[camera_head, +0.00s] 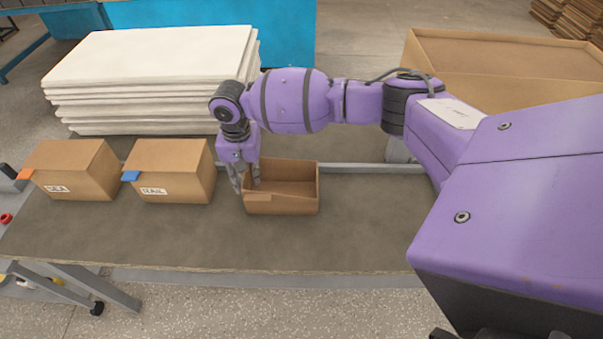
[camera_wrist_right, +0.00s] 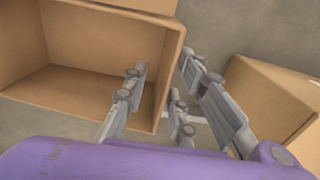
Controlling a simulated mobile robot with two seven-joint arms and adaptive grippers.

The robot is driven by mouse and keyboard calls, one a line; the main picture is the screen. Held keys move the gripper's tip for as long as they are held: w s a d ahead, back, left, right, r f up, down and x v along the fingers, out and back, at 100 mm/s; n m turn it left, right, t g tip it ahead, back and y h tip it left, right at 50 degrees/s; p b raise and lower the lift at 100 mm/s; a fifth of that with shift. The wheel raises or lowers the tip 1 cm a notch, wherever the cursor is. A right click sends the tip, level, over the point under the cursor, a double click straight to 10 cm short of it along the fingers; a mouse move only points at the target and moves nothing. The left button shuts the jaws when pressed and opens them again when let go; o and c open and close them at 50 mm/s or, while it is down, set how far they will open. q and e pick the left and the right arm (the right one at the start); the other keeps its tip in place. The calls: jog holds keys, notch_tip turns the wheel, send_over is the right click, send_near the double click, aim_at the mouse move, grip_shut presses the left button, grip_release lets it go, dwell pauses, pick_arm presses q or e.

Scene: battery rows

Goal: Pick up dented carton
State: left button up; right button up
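An open-topped brown carton (camera_head: 290,204) stands on the work table, right of two closed cartons. Its front rim is uneven, and it looks empty inside. It also shows in the wrist view (camera_wrist_right: 80,95). My right gripper (camera_head: 245,185) points down at the carton's left wall in the head view. In the wrist view the right gripper's fingers (camera_wrist_right: 162,65) are apart, one on the inner side of a carton wall and one on the outer side. I cannot tell whether they touch it. My left gripper is not in view.
Closed cartons with labels, one with an orange tab (camera_head: 75,173) and one with a blue tab (camera_head: 168,173), stand left on the table (camera_head: 350,235). White panels (camera_head: 150,75) are stacked behind. A large open box (camera_head: 500,52) is at back right. The table front is clear.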

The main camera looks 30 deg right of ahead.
aim_at(248, 187)
jog(key=f, duration=0.4)
jog(key=shift+w+a+f, duration=0.1)
jog(key=shift+a+f, duration=0.1)
jog(key=shift+f, duration=0.15)
grip_shut()
